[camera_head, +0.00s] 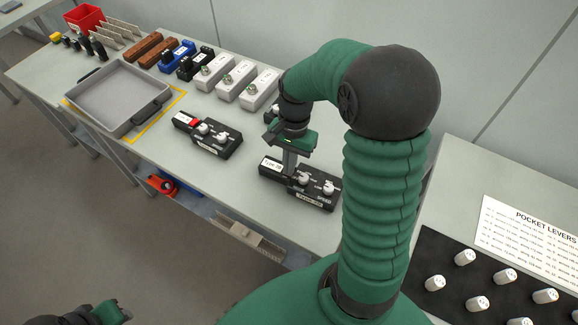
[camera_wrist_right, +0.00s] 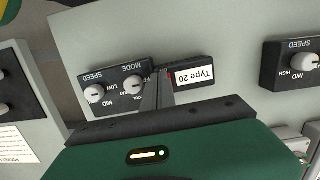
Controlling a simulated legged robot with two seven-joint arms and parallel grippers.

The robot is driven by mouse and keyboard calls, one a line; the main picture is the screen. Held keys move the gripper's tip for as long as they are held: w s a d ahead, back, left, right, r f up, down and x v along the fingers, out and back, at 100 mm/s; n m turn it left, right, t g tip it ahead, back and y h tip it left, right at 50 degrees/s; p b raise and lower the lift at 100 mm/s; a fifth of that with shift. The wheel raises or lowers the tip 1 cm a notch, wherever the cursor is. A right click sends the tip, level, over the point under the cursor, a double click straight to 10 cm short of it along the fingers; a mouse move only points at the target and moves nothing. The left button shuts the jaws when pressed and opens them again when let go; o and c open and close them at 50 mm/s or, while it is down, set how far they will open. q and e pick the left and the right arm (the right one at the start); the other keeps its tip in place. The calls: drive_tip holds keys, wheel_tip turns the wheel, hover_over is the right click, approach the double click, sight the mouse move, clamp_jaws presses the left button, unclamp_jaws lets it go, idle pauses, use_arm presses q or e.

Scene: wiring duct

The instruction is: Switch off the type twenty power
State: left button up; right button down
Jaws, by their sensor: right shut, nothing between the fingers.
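The type 20 box (camera_head: 317,198) is a black control box with a white label (camera_head: 271,166) and two white knobs, at the front of the bench. In the wrist view its label (camera_wrist_right: 195,75) reads "Type 20" upside down, and the knobs are marked MODE and SPEED. My right gripper (camera_head: 290,170) points down over the box between label and knobs, fingers shut and empty. In the wrist view the fingertips (camera_wrist_right: 161,74) cover most of the power switch, with a sliver of red beside them. Contact cannot be told. My left gripper (camera_head: 112,314) is partly visible at the bottom left edge.
A similar black box (camera_head: 222,145) with a red switch stands to the left. A grey tray (camera_head: 73,98) sits further left. White, blue and brown blocks line the back. A black mat (camera_head: 450,261) with several white knobs lies right.

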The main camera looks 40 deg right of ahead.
idle(0.3)
drive_tip(key=shift+s+a+f, duration=0.1)
drive_tip(key=shift+a+f, duration=0.1)
drive_tip(key=shift+f, duration=0.1)
drive_tip(key=shift+s+a+h, duration=0.2)
drive_tip(key=shift+a+h, duration=0.05)
drive_tip(key=shift+h, duration=0.35)
drive_tip(key=shift+s, duration=0.1)
drive_tip(key=shift+a+f, duration=0.1)
drive_tip(key=shift+w+d, duration=0.2)
drive_tip(key=shift+d, duration=0.35)
drive_tip(key=shift+w+d+p, duration=0.15)
drive_tip(key=shift+d+p, duration=0.15)
use_arm(q)
drive_tip(key=shift+s+a+r, duration=0.2)
drive_tip(key=shift+a+r, duration=0.1)
drive_tip(key=shift+a, duration=0.05)
